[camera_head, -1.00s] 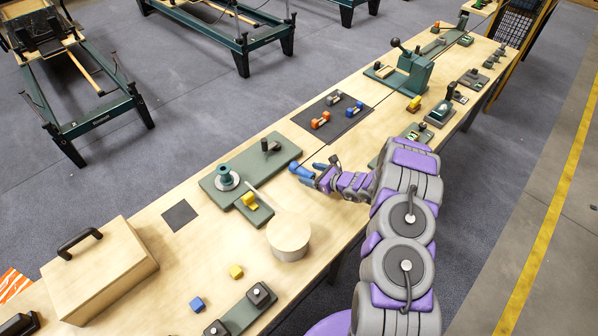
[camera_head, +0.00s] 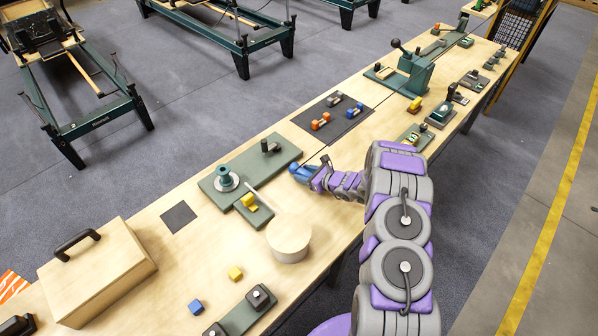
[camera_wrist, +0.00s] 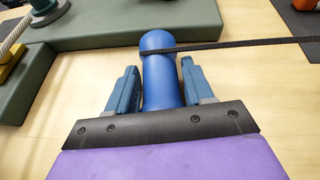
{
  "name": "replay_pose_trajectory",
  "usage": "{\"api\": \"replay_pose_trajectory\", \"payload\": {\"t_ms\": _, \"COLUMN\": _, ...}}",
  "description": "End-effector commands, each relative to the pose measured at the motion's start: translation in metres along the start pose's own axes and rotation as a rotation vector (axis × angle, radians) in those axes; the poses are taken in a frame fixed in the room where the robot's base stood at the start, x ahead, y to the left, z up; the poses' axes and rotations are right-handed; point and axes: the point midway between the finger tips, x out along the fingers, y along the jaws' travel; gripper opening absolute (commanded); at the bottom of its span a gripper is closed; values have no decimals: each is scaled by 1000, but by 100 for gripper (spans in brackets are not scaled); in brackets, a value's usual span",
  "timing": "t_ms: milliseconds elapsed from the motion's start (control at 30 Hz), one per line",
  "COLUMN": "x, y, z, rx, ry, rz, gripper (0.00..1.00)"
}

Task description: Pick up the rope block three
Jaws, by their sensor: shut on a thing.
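A blue cylinder with a rounded end (camera_wrist: 162,75) lies between the two blue-grey fingers of my gripper (camera_wrist: 153,92) in the wrist view. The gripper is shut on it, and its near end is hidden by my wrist. A thin black strap (camera_wrist: 240,44) crosses its far end. In the head view my gripper (camera_head: 306,174) is at the table, just beside the green plate's (camera_head: 284,160) right end. A yellow block (camera_head: 249,201) with a pale rope (camera_head: 262,197) is on a small green base at the plate's front edge. No label shows which thing is rope block three.
A teal spool (camera_head: 227,180) and a dark post (camera_head: 268,147) stand on the green plate. A round wooden block (camera_head: 289,240) is close in front. Dumbbells lie on a dark mat (camera_head: 343,128) behind. A wooden box (camera_head: 98,275) is at left.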

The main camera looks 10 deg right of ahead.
Motion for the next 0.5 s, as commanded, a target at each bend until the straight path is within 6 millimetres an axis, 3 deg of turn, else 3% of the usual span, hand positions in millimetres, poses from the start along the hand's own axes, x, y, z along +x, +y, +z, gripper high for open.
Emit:
{"api": "replay_pose_trajectory", "payload": {"t_ms": 333, "x": 0, "y": 0, "z": 0, "rx": 0, "ry": 0, "rz": 0, "gripper": 0}}
{"api": "replay_pose_trajectory", "payload": {"t_ms": 500, "x": -1, "y": 0, "z": 2, "rx": 0, "ry": 0, "rz": 0, "gripper": 0}}
